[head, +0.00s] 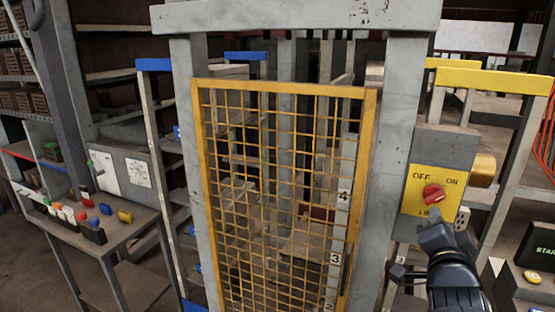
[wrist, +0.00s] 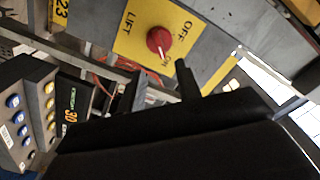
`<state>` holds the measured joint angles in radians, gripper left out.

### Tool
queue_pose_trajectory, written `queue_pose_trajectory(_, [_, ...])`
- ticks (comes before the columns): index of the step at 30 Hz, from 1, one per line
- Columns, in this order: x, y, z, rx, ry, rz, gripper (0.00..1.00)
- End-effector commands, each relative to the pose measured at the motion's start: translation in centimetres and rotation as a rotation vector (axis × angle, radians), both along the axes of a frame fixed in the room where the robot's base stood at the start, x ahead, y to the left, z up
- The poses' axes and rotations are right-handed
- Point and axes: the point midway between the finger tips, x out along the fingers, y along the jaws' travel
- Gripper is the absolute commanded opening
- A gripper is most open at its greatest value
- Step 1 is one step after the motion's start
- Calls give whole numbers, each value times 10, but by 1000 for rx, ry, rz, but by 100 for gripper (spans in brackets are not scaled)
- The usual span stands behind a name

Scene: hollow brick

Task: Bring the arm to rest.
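My gripper (head: 440,217) is at the right in the head view, just below a red rotary knob (head: 433,194) on a yellow panel (head: 416,203). The panel is lettered OFF, ON and LIFT. In the wrist view the knob (wrist: 160,41) stands beyond my fingers (wrist: 162,88), with a visible gap between knob and fingers. Its pale mark seems to point toward ON. The two dark fingers look apart, with nothing seen between them. The dark gripper body fills the lower part of the wrist view.
A yellow-framed mesh gate (head: 284,87) stands in a grey frame at the centre. A bench (head: 125,230) with coloured items is at the left. At the lower right is a dark box with buttons and START lettering (head: 538,255). Yellow-topped rails (head: 495,80) stand behind the panel.

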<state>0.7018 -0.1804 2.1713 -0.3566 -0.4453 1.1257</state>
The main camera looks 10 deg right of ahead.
Motion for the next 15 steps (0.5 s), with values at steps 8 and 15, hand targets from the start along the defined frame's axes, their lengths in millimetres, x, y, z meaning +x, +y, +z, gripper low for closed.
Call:
queue_pose_trajectory(8, [38, -23, -3, 0, 2, 1, 33])
queue_pose_trajectory(15, [65, -40, -1, 0, 2, 1, 33])
